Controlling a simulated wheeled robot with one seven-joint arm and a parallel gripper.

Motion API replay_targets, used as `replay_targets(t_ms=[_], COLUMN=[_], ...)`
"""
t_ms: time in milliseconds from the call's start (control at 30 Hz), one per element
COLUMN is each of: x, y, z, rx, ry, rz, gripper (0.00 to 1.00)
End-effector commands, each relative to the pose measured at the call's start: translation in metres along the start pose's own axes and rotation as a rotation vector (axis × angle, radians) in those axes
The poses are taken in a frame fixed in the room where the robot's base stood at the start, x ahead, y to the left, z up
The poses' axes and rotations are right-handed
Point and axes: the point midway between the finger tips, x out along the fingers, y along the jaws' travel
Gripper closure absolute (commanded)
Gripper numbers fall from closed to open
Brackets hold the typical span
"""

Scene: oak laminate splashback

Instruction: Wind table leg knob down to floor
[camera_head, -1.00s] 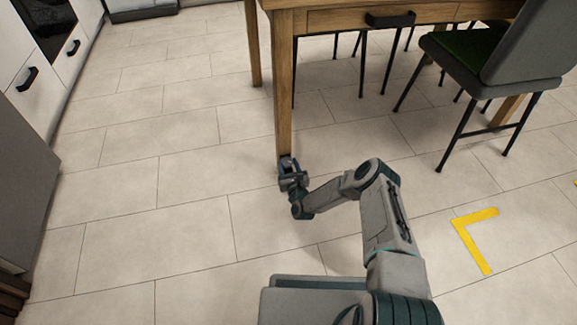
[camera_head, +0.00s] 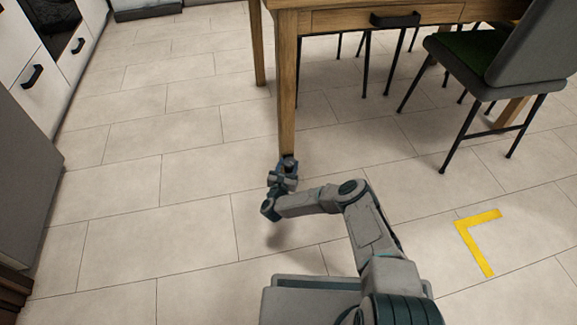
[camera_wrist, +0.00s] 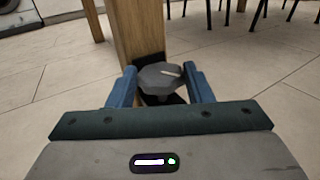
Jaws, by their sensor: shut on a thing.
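The wooden table (camera_head: 345,20) stands at the back, and its near leg (camera_head: 286,100) reaches down to my gripper (camera_head: 286,164). In the wrist view the leg (camera_wrist: 137,30) rises just behind a dark grey, many-sided knob (camera_wrist: 160,76) with a pale mark on its top. The two blue fingers of my gripper (camera_wrist: 160,88) stand on either side of the knob and are shut on it. Below the knob a dark part shows at the leg's foot. The gap between the foot and the floor is hidden by my gripper.
A dark chair (camera_head: 490,75) with a green seat stands to the right of the table. White cabinets (camera_head: 50,85) line the left side. A yellow corner mark (camera_head: 478,240) lies on the floor at right. The tiled floor left of the leg is clear.

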Motion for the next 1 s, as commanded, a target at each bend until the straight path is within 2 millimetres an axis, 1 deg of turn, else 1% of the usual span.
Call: replay_targets(t_ms=[400,433,467,500,733,833,933,1000], x=[-0.001,-0.001,-0.001,-0.001,0.0,-0.004,-0.015,-0.027], y=[0.001,0.001,0.001,0.001,0.0,0.001,0.001,0.001], z=[0.001,0.001,0.001,0.001,0.001,0.001,0.002,0.003], rx=[0.001,0.001,0.001,0.001,0.001,0.001,0.0,0.0], ry=[-0.002,-0.002,-0.002,-0.002,-0.002,-0.001,0.002,0.003], rz=[-0.008,-0.008,-0.008,-0.007,-0.007,-0.007,-0.005,-0.005], gripper=[0.77,0.46,0.37,0.32,0.32,0.32,0.32,0.32])
